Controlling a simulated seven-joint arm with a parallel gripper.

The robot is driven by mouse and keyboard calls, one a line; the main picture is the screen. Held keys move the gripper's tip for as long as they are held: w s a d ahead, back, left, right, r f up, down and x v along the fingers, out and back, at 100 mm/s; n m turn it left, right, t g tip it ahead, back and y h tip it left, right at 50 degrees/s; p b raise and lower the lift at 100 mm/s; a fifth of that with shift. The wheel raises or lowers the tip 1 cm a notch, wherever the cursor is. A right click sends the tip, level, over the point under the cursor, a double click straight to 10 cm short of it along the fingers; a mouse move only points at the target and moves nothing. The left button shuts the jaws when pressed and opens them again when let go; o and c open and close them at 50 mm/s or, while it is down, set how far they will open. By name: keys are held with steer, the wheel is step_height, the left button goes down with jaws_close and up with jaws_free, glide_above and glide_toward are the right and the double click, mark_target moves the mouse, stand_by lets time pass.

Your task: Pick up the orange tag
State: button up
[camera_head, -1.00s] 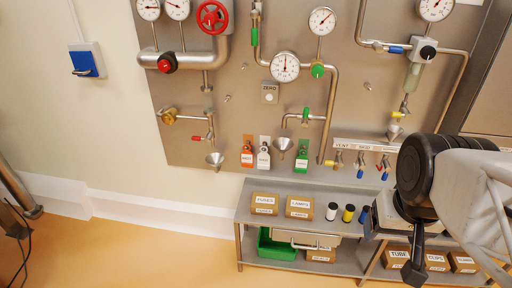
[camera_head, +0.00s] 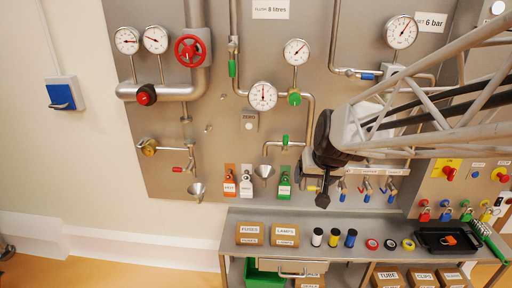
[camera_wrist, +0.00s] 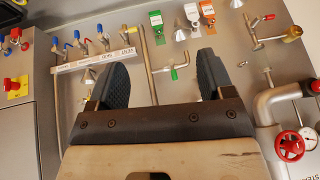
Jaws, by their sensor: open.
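An orange tag (camera_head: 229,182) hangs on the steel panel at the left end of a row, beside a white tag (camera_head: 246,183) and a green tag (camera_head: 284,182). In the wrist view, which is turned over, the orange tag (camera_wrist: 207,11) is at the top, right of the white and green tags. My gripper (camera_head: 322,198) is in front of the panel, right of the green tag. In the wrist view my gripper (camera_wrist: 162,78) is open, with nothing between its fingers. A separate small orange item (camera_head: 449,240) lies in a black tray (camera_head: 430,249).
Funnels (camera_head: 197,189) and pipes project around the tags. A red handwheel (camera_head: 190,50) sits at upper left. Below are a shelf with card boxes (camera_head: 285,235), several small cylinders (camera_head: 334,238) and tape rolls. Coloured padlocks (camera_head: 445,212) hang at right.

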steer(key=w+a+f+t, duration=0.1)
steer(key=w+a+f, duration=0.45)
steer(key=w, duration=0.35)
steer(key=w+a+f+t, duration=0.2)
steer(key=w+a+f, duration=0.3)
steer(key=w, duration=0.5)
steer(key=w+a+f+t, duration=0.1)
steer(key=w+a+f, duration=0.2)
steer(key=w+a, duration=0.45)
steer(key=w+a+f+t, duration=0.2)
steer(key=w+a+f, duration=0.5)
steer(key=w+f, duration=0.45)
steer(key=t+h, duration=0.1)
steer(key=h, duration=0.1)
glide_toward(229, 188)
steer(key=shift+w+d+f+m, duration=0.1)
steer(key=shift+w+f+m, duration=0.15)
steer(key=shift+w, duration=0.25)
steer(key=shift+w+d+f+m, duration=0.15)
steer(key=shift+w+f, duration=0.1)
steer(key=shift+w, duration=0.25)
steer(key=shift+w, duration=0.1)
steer(key=shift+x, duration=1.25)
steer(key=shift+w+f, duration=0.1)
steer(key=shift+x, duration=2.45)
